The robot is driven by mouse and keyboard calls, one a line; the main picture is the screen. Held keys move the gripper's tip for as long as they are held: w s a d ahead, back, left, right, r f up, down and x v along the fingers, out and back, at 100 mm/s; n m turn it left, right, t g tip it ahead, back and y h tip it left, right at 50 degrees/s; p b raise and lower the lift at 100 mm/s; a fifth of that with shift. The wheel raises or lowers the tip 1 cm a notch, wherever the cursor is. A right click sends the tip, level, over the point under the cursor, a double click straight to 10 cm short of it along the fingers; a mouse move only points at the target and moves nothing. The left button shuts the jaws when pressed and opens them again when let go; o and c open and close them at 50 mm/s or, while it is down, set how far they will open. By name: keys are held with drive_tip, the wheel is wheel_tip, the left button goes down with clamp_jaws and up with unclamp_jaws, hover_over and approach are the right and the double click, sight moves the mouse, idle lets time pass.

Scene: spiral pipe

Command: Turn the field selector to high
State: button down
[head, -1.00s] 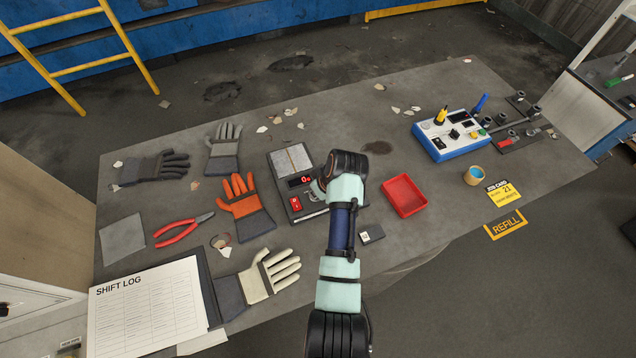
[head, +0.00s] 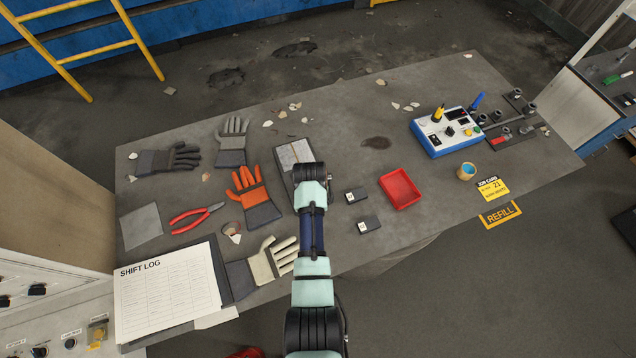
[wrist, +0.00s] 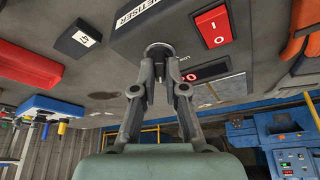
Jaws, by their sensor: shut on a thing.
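A dark grey device (wrist: 130,35) fills the top of the wrist view, with a label ending in "NETISER". It carries a round dark knob (wrist: 158,48), probably the field selector; its setting cannot be read. My gripper (wrist: 158,72) is shut on this knob, one finger on each side. A red rocker switch (wrist: 213,26) and a small red-digit display (wrist: 212,71) sit to the right of the knob. In the head view, my wrist covers most of the device; its pale top plate (head: 294,152) shows beyond. The knob and fingertips are hidden there.
An orange glove (head: 246,185) lies close left of the device. Small black boxes (head: 369,224) and a red tray (head: 401,190) lie to the right. A blue-and-white instrument (head: 445,132) stands farther right.

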drive_tip(key=shift+m+h, duration=0.3)
drive_tip(key=shift+m, duration=0.5)
drive_tip(key=c, duration=1.2)
unclamp_jaws()
drive_tip(key=v, duration=1.2)
drive_tip(key=shift+w+a, duration=0.15)
drive_tip(key=shift+w, duration=0.1)
drive_tip(key=shift+r, duration=0.15)
